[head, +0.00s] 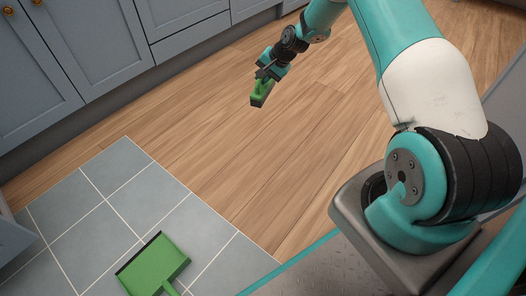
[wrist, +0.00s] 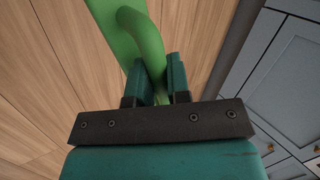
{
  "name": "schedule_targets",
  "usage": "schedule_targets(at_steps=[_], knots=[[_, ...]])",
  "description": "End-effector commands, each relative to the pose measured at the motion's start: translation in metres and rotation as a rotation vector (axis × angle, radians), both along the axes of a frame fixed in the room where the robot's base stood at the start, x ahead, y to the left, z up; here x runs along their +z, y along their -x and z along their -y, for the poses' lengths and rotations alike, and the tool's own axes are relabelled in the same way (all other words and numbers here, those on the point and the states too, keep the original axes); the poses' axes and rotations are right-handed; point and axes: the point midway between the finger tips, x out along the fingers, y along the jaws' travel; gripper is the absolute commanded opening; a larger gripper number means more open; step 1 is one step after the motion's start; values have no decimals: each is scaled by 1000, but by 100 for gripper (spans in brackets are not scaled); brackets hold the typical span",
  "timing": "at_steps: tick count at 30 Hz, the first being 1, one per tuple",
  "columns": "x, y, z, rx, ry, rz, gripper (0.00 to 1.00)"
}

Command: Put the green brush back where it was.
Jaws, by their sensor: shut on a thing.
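The green brush (head: 262,93) is held in my gripper (head: 268,73) above the wooden floor in the head view. In the wrist view my gripper (wrist: 160,82) is shut on the curved green handle of the brush (wrist: 147,38). The lower part of the brush runs out of the wrist view at the top. Its bristles cannot be made out.
A green dustpan (head: 155,265) lies on the grey tiled patch (head: 105,190) at the lower left. Blue-grey cupboards (head: 95,45) line the back; they also show in the wrist view (wrist: 285,75). The wooden floor (head: 235,145) between is clear.

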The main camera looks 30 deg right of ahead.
Motion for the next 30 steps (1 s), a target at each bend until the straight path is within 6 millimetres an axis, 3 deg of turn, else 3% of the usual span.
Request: schedule_targets(at_steps=[1,3,7,14,24,30], knots=[[-37,-12,5,-50,1,3,0],[-57,-24,13,-119,1,4,0],[-83,-42,24,-219,2,3,0],[-105,-54,31,-292,0,0,0],[-198,-53,31,-294,-1,-3,0],[-241,-54,31,-293,0,-1,0]])
